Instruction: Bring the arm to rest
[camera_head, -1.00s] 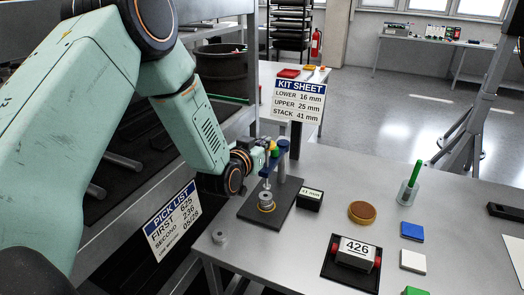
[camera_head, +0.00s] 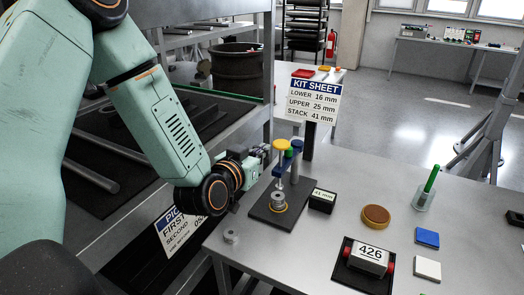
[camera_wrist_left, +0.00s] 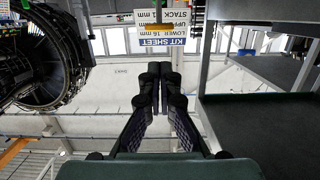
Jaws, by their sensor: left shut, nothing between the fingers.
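My left arm comes in from the left, its pale green links bent down over the bench edge. My left gripper (camera_head: 264,153) is shut and empty, just left of the gauge stand (camera_head: 281,208). A metal stack (camera_head: 278,200) sits on the base under the plunger. In the left wrist view the closed fingers (camera_wrist_left: 160,82) point away with nothing between them. My right gripper is not in view.
The kit sheet sign (camera_head: 314,100) stands behind the gauge.

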